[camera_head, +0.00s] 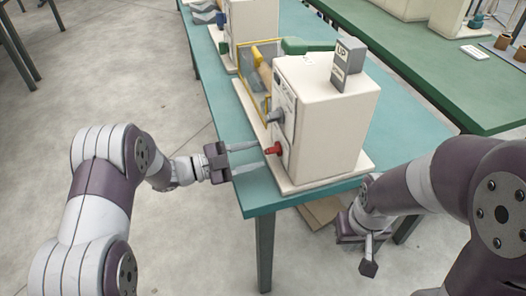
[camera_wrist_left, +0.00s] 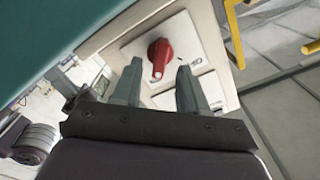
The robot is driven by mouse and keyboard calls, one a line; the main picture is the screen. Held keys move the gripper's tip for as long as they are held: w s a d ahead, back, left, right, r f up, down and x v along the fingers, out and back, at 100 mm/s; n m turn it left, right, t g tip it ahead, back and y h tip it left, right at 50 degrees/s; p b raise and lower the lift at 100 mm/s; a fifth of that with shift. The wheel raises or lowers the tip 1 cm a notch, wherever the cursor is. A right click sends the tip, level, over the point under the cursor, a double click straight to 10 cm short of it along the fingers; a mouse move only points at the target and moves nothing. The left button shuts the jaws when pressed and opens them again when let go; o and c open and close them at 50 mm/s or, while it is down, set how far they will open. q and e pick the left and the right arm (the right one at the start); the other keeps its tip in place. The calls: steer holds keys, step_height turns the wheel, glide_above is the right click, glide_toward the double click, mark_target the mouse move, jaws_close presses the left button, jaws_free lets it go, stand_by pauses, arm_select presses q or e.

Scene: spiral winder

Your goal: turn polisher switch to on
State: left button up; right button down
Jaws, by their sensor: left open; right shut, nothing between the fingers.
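The polisher is a cream box-shaped machine (camera_head: 325,125) on the near end of a teal table. Its red rotary switch (camera_head: 274,150) sits low on the left-facing panel, below a grey knob (camera_head: 275,117). In the left wrist view the red switch (camera_wrist_left: 159,57) is on a white plate with small markings, its pointer tilted slightly. My left gripper (camera_head: 262,156) is open, its two fingers pointing at the switch, one to each side in the wrist view; I see no contact. My right gripper (camera_head: 368,266) hangs shut and empty beyond the table's near right side.
A grey block marked "UP" (camera_head: 348,62) stands on the machine. A yellow frame (camera_head: 262,70) and a green part (camera_head: 307,46) are behind it. The teal table (camera_head: 415,125) is clear to the machine's right. A green table (camera_head: 400,55) stands beyond.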

arm_select(q)
steer(key=v, duration=0.9)
steer(key=shift+a, duration=0.1)
